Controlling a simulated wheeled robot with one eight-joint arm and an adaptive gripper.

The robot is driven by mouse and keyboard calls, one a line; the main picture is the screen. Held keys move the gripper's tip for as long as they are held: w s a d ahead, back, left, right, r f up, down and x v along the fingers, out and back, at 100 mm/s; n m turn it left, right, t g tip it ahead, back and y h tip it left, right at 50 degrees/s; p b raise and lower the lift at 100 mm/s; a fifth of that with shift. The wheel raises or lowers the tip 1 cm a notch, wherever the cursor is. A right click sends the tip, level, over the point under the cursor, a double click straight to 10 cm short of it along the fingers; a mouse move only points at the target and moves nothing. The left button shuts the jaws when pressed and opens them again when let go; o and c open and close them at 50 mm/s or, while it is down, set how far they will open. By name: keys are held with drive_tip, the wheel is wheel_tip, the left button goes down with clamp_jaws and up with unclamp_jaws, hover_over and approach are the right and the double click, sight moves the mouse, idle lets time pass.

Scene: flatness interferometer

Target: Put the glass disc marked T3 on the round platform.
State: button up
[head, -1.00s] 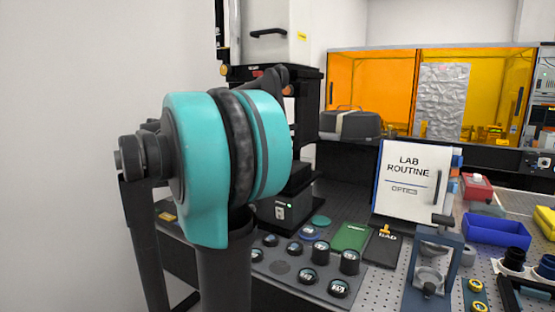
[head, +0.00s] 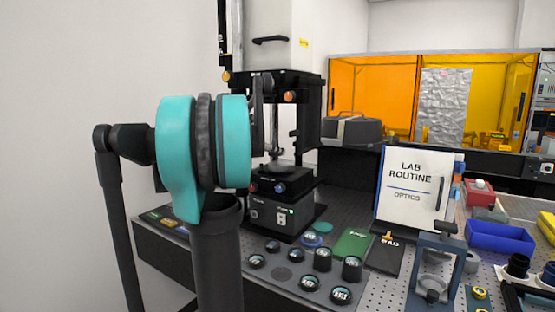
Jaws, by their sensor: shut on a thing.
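My arm's teal and dark joints fill the left middle of the head view. My gripper is hidden behind them, so its jaws and anything in them do not show. The round platform (head: 283,173) is a dark disc on top of the black instrument stage, just right of my arm. A slim silvery upright part stands above it; I cannot tell what it belongs to. Several glass discs in dark mounts, one of them (head: 309,283), stand on the grey mat (head: 264,280). Their marks are too small to read, so I cannot pick out T3.
The tall interferometer (head: 285,45) stands behind my arm, its dark frame around the platform. A blue bin (head: 500,236) is farther right.

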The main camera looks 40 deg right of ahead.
sight(278, 164)
drive_tip(key=shift+d, duration=0.9)
drive_tip(key=shift+w+d+f, duration=0.1)
drive_tip(key=shift+d+f, duration=0.05)
drive_tip(key=shift+f, duration=0.75)
drive_tip(key=shift+d+f, duration=0.1)
drive_tip(key=shift+f, duration=0.75)
drive_tip(key=shift+f, duration=0.15)
drive_tip(key=o, duration=1.3)
drive_tip(key=shift+a+r, duration=0.25)
drive_tip(key=v, duration=1.1)
drive_tip(key=shift+a, duration=0.25)
